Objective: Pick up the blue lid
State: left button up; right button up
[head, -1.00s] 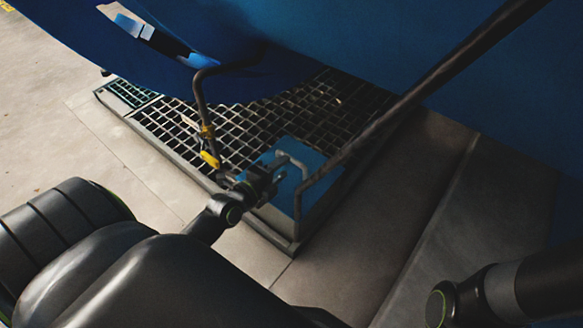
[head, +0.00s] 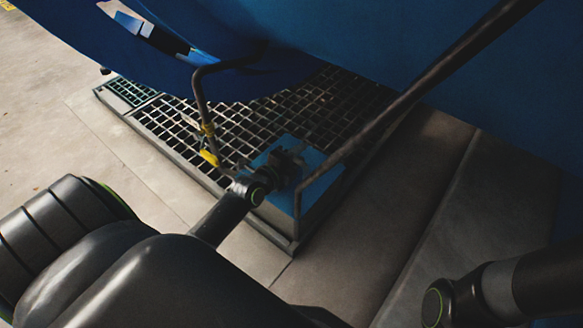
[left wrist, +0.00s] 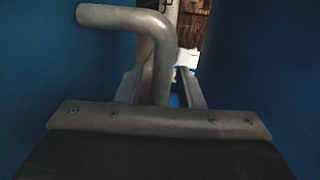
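The blue lid (head: 318,190) is a flat blue panel at the near right end of the floor grating. A bent grey handle stands on it; in the head view my left gripper (head: 287,160) now hides most of this handle. In the left wrist view the bent grey handle (left wrist: 160,60) runs down between the two fingers of my left gripper (left wrist: 163,88). The fingers are apart, with a gap showing between the handle and the right finger. Blue surface fills both sides of that view. My right gripper is out of view.
The metal grating (head: 240,125) lies beyond the lid. A bent pipe with a yellow valve handle (head: 209,158) stands just left of my left gripper. A long dark diagonal bar (head: 420,90) passes close on the right. A large blue vessel (head: 360,40) overhangs the back.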

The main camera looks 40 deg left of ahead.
pick_arm(q)
grip_shut()
dwell(1.1)
jog(key=shift+r, duration=0.15)
